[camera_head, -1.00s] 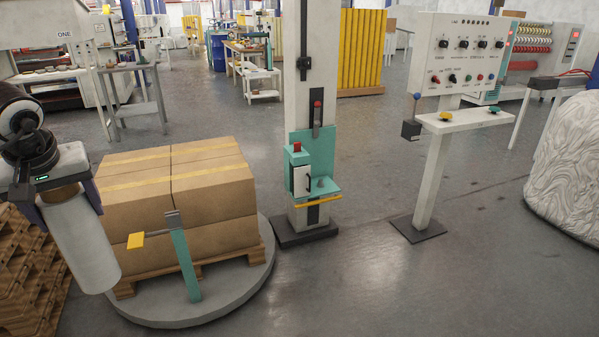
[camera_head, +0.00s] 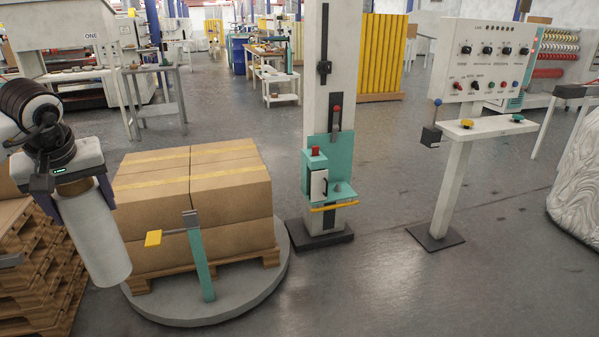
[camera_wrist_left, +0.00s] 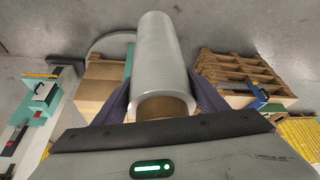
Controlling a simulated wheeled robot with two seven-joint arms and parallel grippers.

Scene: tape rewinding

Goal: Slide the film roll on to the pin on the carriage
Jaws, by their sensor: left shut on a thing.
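The film roll (camera_head: 94,235) is a whitish cylinder with a brown core at its upper end. My left gripper (camera_head: 80,190) is shut on the film roll near that upper end, and the roll hangs down, slightly tilted. In the left wrist view the roll (camera_wrist_left: 161,60) lies between the two dark fingers of my left gripper (camera_wrist_left: 160,92). The carriage (camera_head: 330,165) is a teal bracket with a white box and red button, on the tall white column right of the pallet. A small grey pin (camera_head: 337,187) stands on its shelf. The roll is well left of the carriage. My right gripper is not in view.
Cartons (camera_head: 195,200) stand on a pallet on a round grey turntable (camera_head: 190,309), between roll and column. A teal post (camera_head: 202,265) with a yellow paddle stands in front. Stacked wooden pallets (camera_head: 40,275) are at left. A control panel (camera_head: 488,60) stands right.

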